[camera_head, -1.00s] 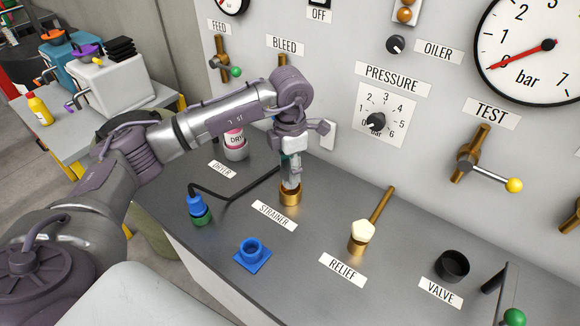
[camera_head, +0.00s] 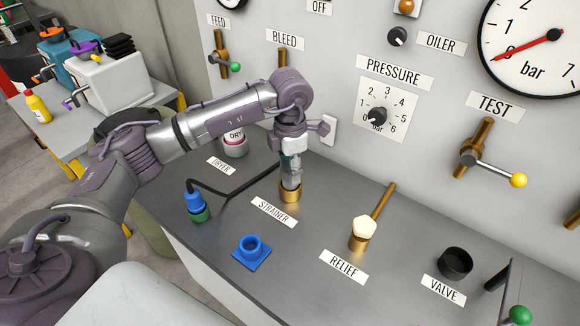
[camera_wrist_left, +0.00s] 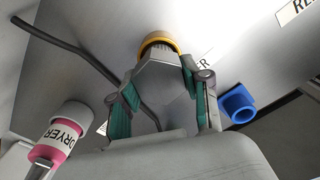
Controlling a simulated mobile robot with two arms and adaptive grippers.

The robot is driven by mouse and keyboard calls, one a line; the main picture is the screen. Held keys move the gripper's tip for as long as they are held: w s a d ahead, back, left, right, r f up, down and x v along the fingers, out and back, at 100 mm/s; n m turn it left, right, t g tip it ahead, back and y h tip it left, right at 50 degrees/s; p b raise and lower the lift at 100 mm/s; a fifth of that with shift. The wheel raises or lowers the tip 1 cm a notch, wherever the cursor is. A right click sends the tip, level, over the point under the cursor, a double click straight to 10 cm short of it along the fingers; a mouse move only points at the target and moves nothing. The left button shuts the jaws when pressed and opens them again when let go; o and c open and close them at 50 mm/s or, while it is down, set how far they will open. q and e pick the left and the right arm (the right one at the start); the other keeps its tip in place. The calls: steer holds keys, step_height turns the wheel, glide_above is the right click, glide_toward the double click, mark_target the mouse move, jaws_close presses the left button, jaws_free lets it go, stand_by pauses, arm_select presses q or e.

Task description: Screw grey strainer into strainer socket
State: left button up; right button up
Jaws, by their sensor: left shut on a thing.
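The strainer socket is a brass ring (camera_head: 290,195) on the grey bench top, behind the STRAINER label (camera_head: 274,212). My left gripper (camera_head: 291,172) points down right above it. The grey strainer (camera_wrist_left: 163,72) shows between the gripper's green-padded fingers in the left wrist view, and the gripper is shut on it. Its far end meets the brass socket (camera_wrist_left: 158,40). It looks upright and in line with the socket. How deep it sits in the socket is hidden. My right gripper is not in view.
A blue-and-green connector (camera_head: 197,205) with a black hose stands left of the socket. A blue square fitting (camera_head: 252,252) is in front. The dryer (camera_head: 235,143) stands behind left, the brass relief valve (camera_head: 361,234) to the right, and a black cup (camera_head: 455,263) farther right.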

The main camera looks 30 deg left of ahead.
arm_select(q)
steer(key=shift+f+b, duration=0.75)
steer(key=shift+f, duration=0.25)
steer(key=o, duration=1.4)
step_height(320, 180, up, 12)
steer(key=shift+r, duration=0.1)
steer(key=shift+o, duration=0.2)
